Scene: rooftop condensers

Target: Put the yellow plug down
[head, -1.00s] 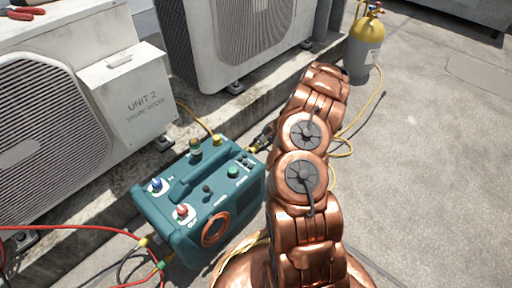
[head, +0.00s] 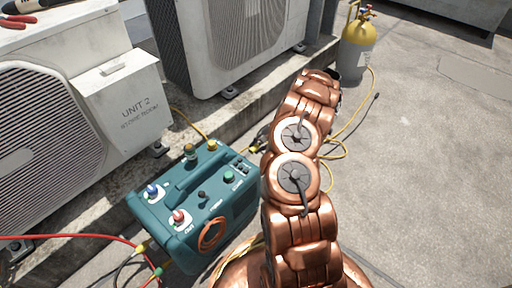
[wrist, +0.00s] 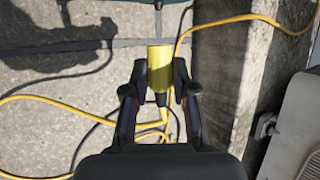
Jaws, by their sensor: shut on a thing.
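The yellow plug (wrist: 159,68) shows in the wrist view as a short yellow cylinder with a dark rear end. My gripper (wrist: 159,80) is shut on it, one dark finger on each side. In the head view a bit of the yellow plug (head: 253,149) shows beside the right end of the teal machine, with my gripper (head: 262,140) mostly hidden behind my copper arm. Concrete lies below the plug; I cannot tell whether the plug touches it. A yellow cable (wrist: 60,99) loops on the ground near the gripper.
The teal recovery machine (head: 180,215) stands left of my arm, with coloured knobs and hoses. Condenser unit 2 (head: 128,100) and another condenser (head: 235,40) stand behind on a concrete ledge. A yellow-topped grey cylinder (head: 356,50) stands at the back. Open ground lies to the right (head: 430,190).

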